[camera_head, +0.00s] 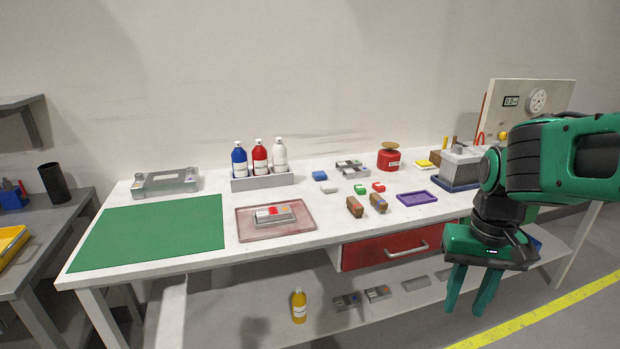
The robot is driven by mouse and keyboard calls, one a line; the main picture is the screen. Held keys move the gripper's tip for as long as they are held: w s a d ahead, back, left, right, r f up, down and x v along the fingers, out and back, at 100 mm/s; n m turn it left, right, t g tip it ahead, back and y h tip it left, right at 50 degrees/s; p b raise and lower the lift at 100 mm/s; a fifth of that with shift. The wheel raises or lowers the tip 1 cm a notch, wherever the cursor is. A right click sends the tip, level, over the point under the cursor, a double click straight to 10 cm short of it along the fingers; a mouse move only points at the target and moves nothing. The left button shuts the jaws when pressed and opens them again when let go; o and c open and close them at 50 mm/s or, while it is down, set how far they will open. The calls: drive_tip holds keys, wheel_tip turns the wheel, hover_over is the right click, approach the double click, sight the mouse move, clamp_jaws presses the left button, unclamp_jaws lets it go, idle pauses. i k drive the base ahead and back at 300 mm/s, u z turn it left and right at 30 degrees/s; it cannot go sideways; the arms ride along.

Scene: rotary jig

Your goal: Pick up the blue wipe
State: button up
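A small blue folded piece (319,175), which looks like the blue wipe, lies on the white workbench (330,223), right of the bottle rack. My gripper (466,298) hangs at the right, in front of the bench, with its fingers pointing down. Its two green fingers are apart, and nothing shows between them. It is well to the right of the blue wipe and far from touching it.
A rack (262,182) with blue, red and white bottles stands left of the wipe. A metal block (352,167), a white piece (331,188) and a green block (360,189) lie right of it. A green mat (150,232) covers the bench's left. A red drawer (384,248) is below.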

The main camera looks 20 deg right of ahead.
sight(316, 176)
drive_tip(key=z, duration=0.05)
drive_tip(key=i, duration=1.55)
